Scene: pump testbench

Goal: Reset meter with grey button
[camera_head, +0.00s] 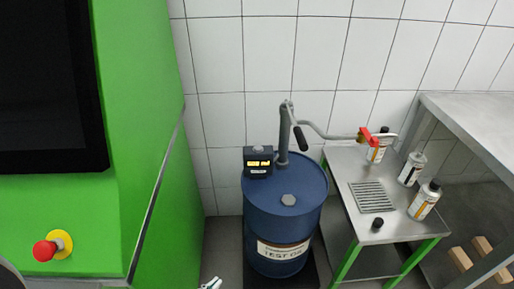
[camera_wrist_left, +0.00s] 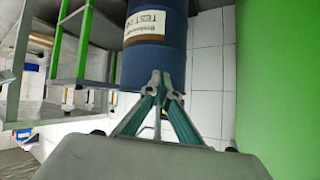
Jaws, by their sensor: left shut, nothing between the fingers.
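My left gripper (camera_head: 211,284) shows only as a tip at the bottom edge, low and left of the drum, apart from the meter. In the left wrist view, which is upside down, the left gripper (camera_wrist_left: 161,78) is shut and empty, with the labelled drum (camera_wrist_left: 157,45) beyond its fingertips. My right gripper is not in view.
A green cabinet (camera_head: 150,120) with a dark screen and a red emergency button (camera_head: 45,250) stands at left. A steel table (camera_head: 345,190) with several bottles and a grate stands right of the drum. A grey shelf (camera_head: 475,125) is at far right. White tiled wall is behind.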

